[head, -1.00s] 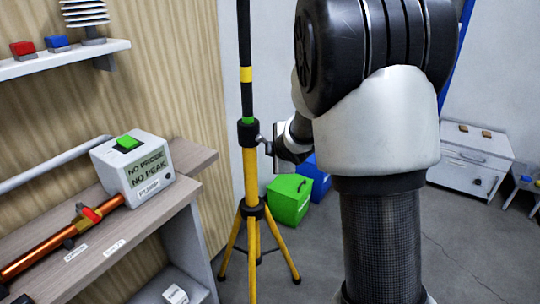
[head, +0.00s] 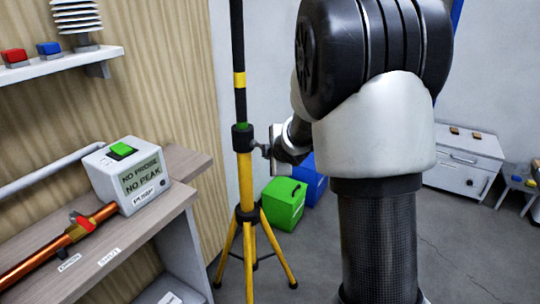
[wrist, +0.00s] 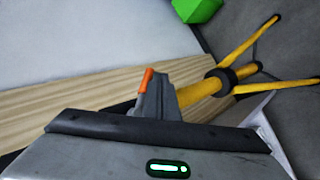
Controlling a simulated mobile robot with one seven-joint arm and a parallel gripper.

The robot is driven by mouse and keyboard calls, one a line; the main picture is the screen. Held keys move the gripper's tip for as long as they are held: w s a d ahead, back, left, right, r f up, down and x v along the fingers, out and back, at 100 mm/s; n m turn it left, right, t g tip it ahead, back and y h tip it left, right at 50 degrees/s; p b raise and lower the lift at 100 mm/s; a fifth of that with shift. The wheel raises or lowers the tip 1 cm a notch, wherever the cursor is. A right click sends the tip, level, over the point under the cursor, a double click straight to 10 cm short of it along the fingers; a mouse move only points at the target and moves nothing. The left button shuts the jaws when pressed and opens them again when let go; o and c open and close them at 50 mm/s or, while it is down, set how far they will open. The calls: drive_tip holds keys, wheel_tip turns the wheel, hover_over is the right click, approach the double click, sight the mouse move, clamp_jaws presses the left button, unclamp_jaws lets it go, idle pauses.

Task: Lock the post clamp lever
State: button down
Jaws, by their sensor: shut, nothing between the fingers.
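The yellow tripod post (head: 246,180) stands upright in the head view, with a black clamp collar (head: 242,138) where the black upper pole enters it. A small grey lever or knob (head: 260,147) sticks out from the collar's right side. My gripper (head: 271,150) is close to it on the right, partly hidden behind my arm; contact cannot be told. In the wrist view my gripper (wrist: 155,98) is shut, its grey fingers in front of the yellow post (wrist: 200,92). An orange piece (wrist: 147,78) shows at their tip; I cannot tell whether it belongs to the lever. The collar is hidden there.
A bench (head: 160,215) with a pump box (head: 128,175) and copper pipe (head: 45,250) stands left of the tripod. A green box (head: 284,203) and blue box (head: 313,183) are on the floor behind it. A white cabinet (head: 462,165) stands far right.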

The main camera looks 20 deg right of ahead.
drive_tip(key=shift+r, duration=0.1)
idle(0.8)
drive_tip(key=shift+r+p, duration=0.7)
drive_tip(key=shift+r, duration=0.05)
